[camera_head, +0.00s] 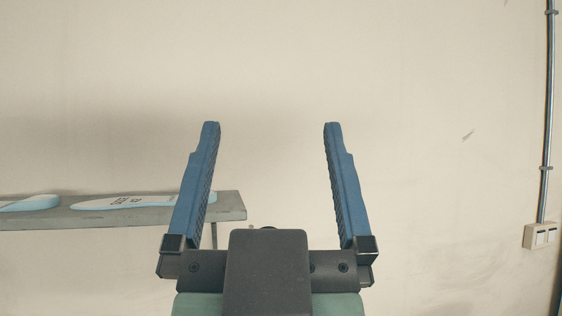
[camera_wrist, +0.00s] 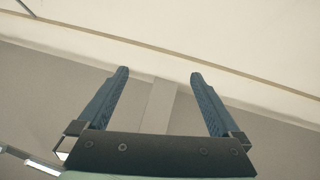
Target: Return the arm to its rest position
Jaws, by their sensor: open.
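My gripper (camera_head: 272,130) is raised in front of the wall, its two blue fingers wide apart with nothing between them. It also shows in the wrist view (camera_wrist: 159,75), again open and empty. One insole (camera_head: 130,202), white with light blue edges and dark print, lies on a grey shelf (camera_head: 232,205) at the left. My left finger hides part of it. Another insole (camera_head: 30,203) lies farther left and is cut off by the picture edge.
A plain beige wall (camera_head: 420,80) fills the background. A metal conduit (camera_head: 547,110) runs down the far right to a socket box (camera_head: 541,236). The space right of my gripper looks clear. The wrist view shows pale surfaces and a long edge line.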

